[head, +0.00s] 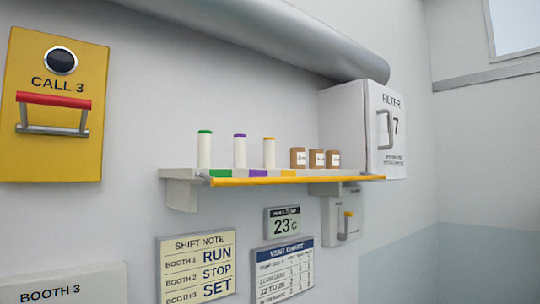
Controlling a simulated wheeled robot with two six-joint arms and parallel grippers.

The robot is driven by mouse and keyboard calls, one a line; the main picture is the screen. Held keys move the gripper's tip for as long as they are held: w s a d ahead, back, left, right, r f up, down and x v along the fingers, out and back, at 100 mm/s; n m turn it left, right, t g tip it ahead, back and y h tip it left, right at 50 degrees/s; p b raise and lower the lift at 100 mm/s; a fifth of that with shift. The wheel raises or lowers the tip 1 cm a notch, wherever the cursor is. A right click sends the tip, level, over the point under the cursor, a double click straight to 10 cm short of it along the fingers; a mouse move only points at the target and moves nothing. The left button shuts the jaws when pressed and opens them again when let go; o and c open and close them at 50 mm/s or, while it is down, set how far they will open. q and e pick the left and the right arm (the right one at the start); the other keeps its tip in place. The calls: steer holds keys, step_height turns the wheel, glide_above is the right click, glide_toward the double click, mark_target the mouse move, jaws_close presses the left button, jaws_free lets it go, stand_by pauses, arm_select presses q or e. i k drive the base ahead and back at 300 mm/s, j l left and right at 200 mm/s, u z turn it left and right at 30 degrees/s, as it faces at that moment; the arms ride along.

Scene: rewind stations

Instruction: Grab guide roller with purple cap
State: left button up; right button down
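The guide roller with the purple cap (240,152) is a white upright cylinder on a wall shelf (193,174). It is the middle one of three similar rollers, above a purple patch (258,173) on the shelf's front edge. A green-capped roller (204,150) stands to its left and a yellow-capped roller (269,153) to its right, each apart from it. Neither of my grippers is in view.
Several small brown labelled boxes (298,158) stand at the shelf's right end. A white filter cabinet (387,135) is beside them, under a large grey pipe (290,35). A yellow bar (290,180) runs along the shelf front. A yellow call panel (50,150) with a red-topped handle is at left.

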mark_target(240, 140)
steer(key=u, duration=0.25)
steer(key=i+l+u, duration=0.15)
steer(key=l+u, duration=0.3)
steer(key=l, duration=0.25)
steer(key=l+u, duration=0.45)
steer(key=l, duration=0.3)
